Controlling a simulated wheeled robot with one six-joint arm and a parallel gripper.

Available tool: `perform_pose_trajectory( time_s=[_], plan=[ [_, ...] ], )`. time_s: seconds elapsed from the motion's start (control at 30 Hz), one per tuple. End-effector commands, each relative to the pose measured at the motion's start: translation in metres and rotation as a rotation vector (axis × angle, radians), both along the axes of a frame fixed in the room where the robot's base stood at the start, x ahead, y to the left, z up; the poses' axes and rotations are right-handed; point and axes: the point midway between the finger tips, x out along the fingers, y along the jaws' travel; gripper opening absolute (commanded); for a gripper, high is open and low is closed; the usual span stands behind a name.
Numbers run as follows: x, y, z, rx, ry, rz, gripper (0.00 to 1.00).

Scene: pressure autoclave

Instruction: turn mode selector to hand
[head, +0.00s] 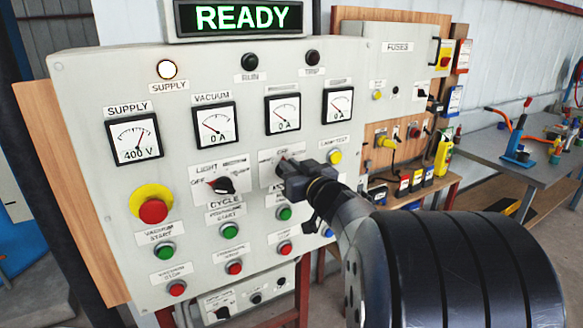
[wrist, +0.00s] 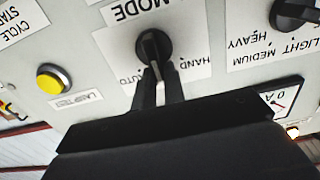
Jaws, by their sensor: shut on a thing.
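The mode selector is a black knob (wrist: 153,45) on a white label plate marked MODE, AUTO and HAND, seen upside down in the wrist view. A pale mark on the knob seems to point between AUTO and HAND, though the fingers partly cover it. My gripper (wrist: 157,85) has its two dark fingers closed on the knob's sides. In the head view my gripper (head: 290,172) reaches the selector plate (head: 267,170) from the lower right and hides most of the knob.
A light/medium/heavy selector (wrist: 295,14) sits beside the mode plate. A yellow lamp test button (wrist: 53,78) is on its other side. In the head view the LIGHT selector (head: 222,185), red emergency stop (head: 152,210) and green button (head: 284,213) are nearby. The display (head: 241,17) reads READY.

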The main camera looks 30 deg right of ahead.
Motion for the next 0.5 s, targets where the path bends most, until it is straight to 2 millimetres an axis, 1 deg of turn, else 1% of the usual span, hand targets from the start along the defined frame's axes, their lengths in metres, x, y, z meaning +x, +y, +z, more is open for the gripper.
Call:
perform_pose_trajectory(
  time_s=[0.33, 0.5],
  plan=[
    [-0.0001, 0.0001, -0.0003, -0.007, 0.000, 0.000, 0.00],
    [0.0000, 0.0013, -0.0011, -0.051, -0.002, 0.000, 0.00]
  ],
)
